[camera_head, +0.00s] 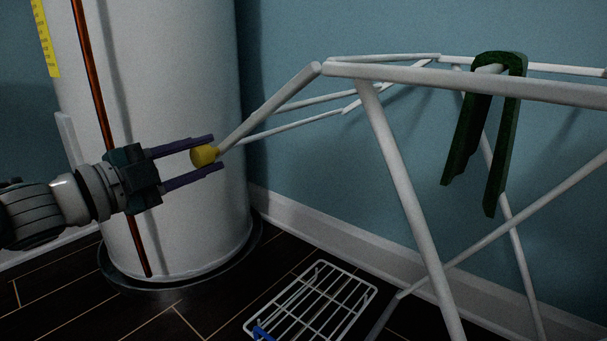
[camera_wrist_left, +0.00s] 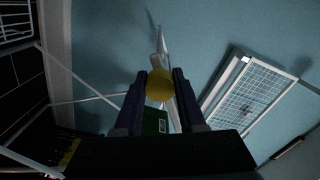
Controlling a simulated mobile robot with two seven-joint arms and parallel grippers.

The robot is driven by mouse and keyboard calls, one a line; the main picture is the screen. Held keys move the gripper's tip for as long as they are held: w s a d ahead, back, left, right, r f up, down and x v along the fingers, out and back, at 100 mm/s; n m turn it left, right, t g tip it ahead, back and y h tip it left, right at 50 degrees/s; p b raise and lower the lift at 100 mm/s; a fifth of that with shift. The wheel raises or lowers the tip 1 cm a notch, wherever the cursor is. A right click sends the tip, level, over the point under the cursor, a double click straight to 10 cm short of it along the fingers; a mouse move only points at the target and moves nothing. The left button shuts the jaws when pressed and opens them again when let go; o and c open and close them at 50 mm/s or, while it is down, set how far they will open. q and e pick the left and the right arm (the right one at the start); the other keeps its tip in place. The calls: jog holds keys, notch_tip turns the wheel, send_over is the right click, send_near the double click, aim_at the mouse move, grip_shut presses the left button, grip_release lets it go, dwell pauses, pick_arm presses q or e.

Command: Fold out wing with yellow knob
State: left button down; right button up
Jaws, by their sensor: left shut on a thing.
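The yellow knob (camera_head: 204,155) is at the lower left end of the wing (camera_head: 262,112) of a white drying rack (camera_head: 450,80). The wing slopes down to the left from the rack's top corner. My left gripper (camera_head: 213,154) comes in from the left with its purple fingers on either side of the knob, shut on it. In the left wrist view the knob (camera_wrist_left: 159,86) sits between the two fingers, with the white wing bar (camera_wrist_left: 163,48) behind it. My right gripper is in neither view.
A white water tank (camera_head: 170,200) with a copper pipe (camera_head: 97,80) stands behind my left gripper. A small white wire rack (camera_head: 312,300) lies on the dark floor. A blue wall is behind.

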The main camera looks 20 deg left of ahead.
pick_arm(q)
jog(key=a+r+m+p, duration=0.2)
jog(key=r+m+p, duration=0.1)
jog(key=r, duration=0.3)
jog(key=w+a+r+m+p, duration=0.1)
jog(key=a+r+m+p, duration=0.1)
jog(key=r, duration=0.5)
jog(key=shift+w+m+p, duration=0.2)
jog(key=shift+m+p, duration=0.65)
jog(key=shift+m, duration=0.25)
jog(key=shift+d+r, duration=0.1)
jog(key=shift+r, duration=0.15)
jog(key=c, duration=0.5)
grip_release()
jog(key=shift+f, duration=0.1)
jog(key=shift+s, duration=0.1)
jog(key=p+v, duration=0.4)
jog(key=v, duration=0.5)
jog(key=shift+s+a, duration=0.2)
jog(key=shift+s, duration=0.15)
